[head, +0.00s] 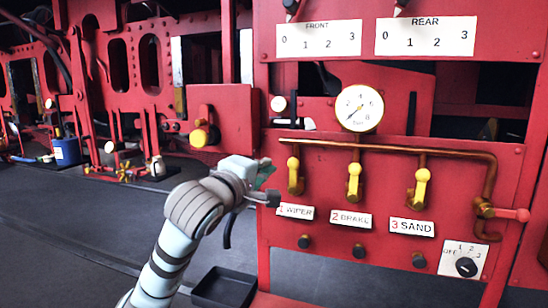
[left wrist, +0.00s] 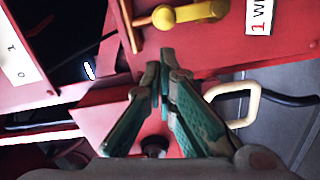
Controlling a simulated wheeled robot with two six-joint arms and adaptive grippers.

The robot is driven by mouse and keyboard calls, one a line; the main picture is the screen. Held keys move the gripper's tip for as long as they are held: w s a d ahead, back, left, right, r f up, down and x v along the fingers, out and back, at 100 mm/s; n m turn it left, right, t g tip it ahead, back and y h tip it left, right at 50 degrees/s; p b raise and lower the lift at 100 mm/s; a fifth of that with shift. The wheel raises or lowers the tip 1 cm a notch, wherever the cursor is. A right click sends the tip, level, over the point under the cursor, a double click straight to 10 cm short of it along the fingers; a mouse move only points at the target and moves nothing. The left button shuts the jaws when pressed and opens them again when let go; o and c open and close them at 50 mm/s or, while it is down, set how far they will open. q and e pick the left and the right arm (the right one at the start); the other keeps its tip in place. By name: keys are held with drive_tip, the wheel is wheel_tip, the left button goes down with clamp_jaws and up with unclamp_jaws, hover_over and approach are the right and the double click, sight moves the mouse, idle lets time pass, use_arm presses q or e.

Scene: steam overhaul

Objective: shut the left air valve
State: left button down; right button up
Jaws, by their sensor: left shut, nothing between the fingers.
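The left air valve (head: 294,176) has a yellow handle and hangs from the copper pipe on the red panel, above the "1 WIPER" label (head: 295,211). Its handle looks roughly upright, in line with its short pipe. In the left wrist view the yellow handle (left wrist: 190,14) lies across the top, beside the label (left wrist: 262,16). My left gripper (head: 268,185) is just left of the valve in the head view, its fingers closed and empty. In the left wrist view its fingertips (left wrist: 162,75) are together, apart from the handle. My right gripper is not in view.
Two similar yellow valves, brake (head: 354,182) and sand (head: 421,188), hang to the right. A pressure gauge (head: 359,108) sits above them. Black knobs line the panel below. A pale curved handle (left wrist: 250,100) is near the fingers in the left wrist view. A dark bin (head: 225,287) stands below.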

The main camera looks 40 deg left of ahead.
sight(293, 177)
use_arm(q)
drive_tip(key=p+x, duration=0.1)
drive_tip(key=x, duration=0.5)
drive_tip(key=shift+s, duration=0.1)
